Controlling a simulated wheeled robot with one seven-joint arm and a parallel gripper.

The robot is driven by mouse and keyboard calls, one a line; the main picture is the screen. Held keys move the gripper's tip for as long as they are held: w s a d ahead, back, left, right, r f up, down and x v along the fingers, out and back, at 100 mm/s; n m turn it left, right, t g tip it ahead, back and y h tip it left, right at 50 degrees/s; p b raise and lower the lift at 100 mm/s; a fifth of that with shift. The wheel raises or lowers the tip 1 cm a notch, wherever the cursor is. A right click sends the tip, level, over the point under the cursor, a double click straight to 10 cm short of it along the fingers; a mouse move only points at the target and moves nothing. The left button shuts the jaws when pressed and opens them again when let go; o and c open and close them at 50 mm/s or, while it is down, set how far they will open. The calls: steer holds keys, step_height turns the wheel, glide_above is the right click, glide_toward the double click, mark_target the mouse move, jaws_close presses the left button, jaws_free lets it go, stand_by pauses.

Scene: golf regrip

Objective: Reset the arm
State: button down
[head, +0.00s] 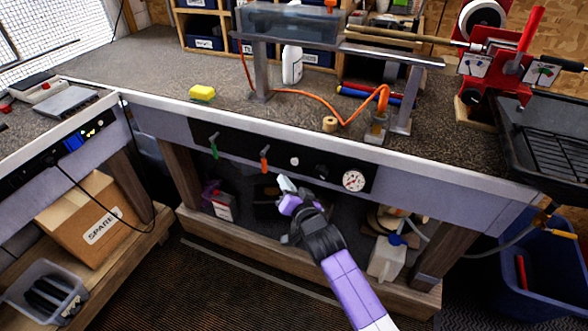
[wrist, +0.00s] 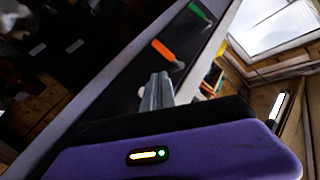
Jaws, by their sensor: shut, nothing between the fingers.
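My arm reaches up from the bottom of the head view, purple and black, with my gripper (head: 285,183) in front of the bench's front panel. The fingers are shut together with nothing between them. In the wrist view my gripper (wrist: 156,92) shows as closed grey fingers beyond the purple housing. The dark control panel (head: 330,172) lies behind it, with a green lever (head: 214,150) and an orange lever (head: 264,158) to the upper left of the fingers. The orange lever (wrist: 163,50) and green lever (wrist: 200,11) also show in the wrist view. The gripper looks apart from both levers.
The workbench (head: 200,115) carries a yellow sponge (head: 202,92), a white bottle (head: 292,64), an orange hose (head: 315,98) and a red clamp (head: 530,35). Below are a white jug (head: 386,260), a cardboard box (head: 95,220) and a blue bin (head: 548,275). The floor in front is clear.

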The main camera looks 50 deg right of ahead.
steer(key=shift+s+a, duration=0.1)
steer(key=shift+a, duration=0.05)
steer(key=shift+r, duration=0.1)
stand_by(0.6)
steer(key=s+a+r+n+y, duration=0.2)
steer(key=s+a, duration=0.5)
steer(key=s, duration=0.5)
steer(key=s+a+r+n+y, duration=0.2)
steer(key=s+a+r+n, duration=0.2)
steer(key=s, duration=0.9)
steer(key=s+a+r+n+y, duration=0.2)
steer(key=s+a+n, duration=0.4)
steer(key=s+a, duration=0.6)
steer(key=shift+s+a+r+y, duration=0.15)
steer(key=shift+s+r+y, duration=0.3)
steer(key=shift+s, duration=0.3)
steer(key=shift+f, duration=0.1)
